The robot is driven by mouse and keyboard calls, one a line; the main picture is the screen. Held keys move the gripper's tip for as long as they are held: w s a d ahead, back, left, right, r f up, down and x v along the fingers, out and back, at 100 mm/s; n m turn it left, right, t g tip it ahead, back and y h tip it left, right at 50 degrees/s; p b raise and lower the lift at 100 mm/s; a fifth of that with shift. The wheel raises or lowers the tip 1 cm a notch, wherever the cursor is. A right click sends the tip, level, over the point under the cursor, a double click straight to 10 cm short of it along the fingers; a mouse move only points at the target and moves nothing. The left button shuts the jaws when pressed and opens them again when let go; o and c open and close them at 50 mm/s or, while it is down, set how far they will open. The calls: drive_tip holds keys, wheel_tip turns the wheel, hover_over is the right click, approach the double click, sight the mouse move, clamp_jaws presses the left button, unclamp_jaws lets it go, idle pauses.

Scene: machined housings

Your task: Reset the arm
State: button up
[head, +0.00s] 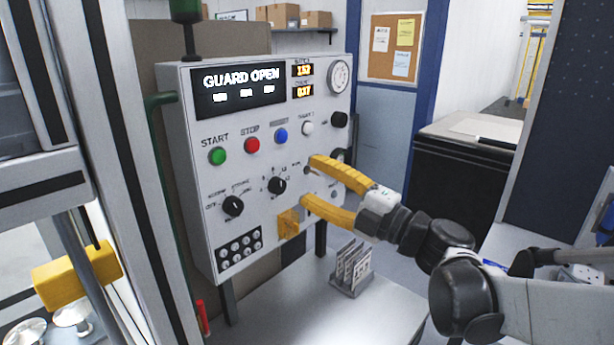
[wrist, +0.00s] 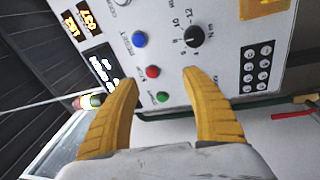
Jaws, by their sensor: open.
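My gripper (head: 307,180) has two yellow fingers and stands open and empty in front of the control panel (head: 190,200). In the head view its fingertips overlap the right part of the panel. Whether they touch it I cannot tell. In the wrist view the open fingers (wrist: 158,75) point at the panel face, with the blue button (wrist: 139,39), red button (wrist: 152,71) and a black selector knob (wrist: 195,37) between or beyond them. My arm reaches in from the right of the head view.
The panel display (head: 240,88) reads GUARD OPEN. A card rack (head: 352,270) stands on the light table (head: 290,315) below my gripper. A metal frame post (head: 125,150) is at the left. A dark-fronted bench (head: 465,165) stands at the back right.

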drive_tip(key=w+d+r+m+t+h+b, duration=0.1)
drive_tip(key=w+d+r+m+t+h, duration=0.15)
drive_tip(key=d+m+t+h, duration=0.75)
drive_tip(key=s+d+f+m+g+h+b, duration=0.1)
drive_tip(key=s+d+f+m+g+h, duration=0.1)
drive_tip(key=d+f+m+h, duration=0.3)
drive_tip(key=s+d+f+m+g+h+b, duration=0.1)
drive_tip(key=s+d+f+m+g+h, duration=0.1)
drive_tip(key=d+m, duration=0.4)
drive_tip(key=s+a+f+m+g+b, duration=0.1)
drive_tip(key=s+f+m+g, duration=0.5)
drive_tip(key=s+f, duration=1.3)
drive_tip(key=f+g, duration=0.2)
drive_tip(key=g, duration=0.2)
drive_tip(key=shift+a+m+y, duration=0.3)
drive_tip(key=shift+r, duration=0.1)
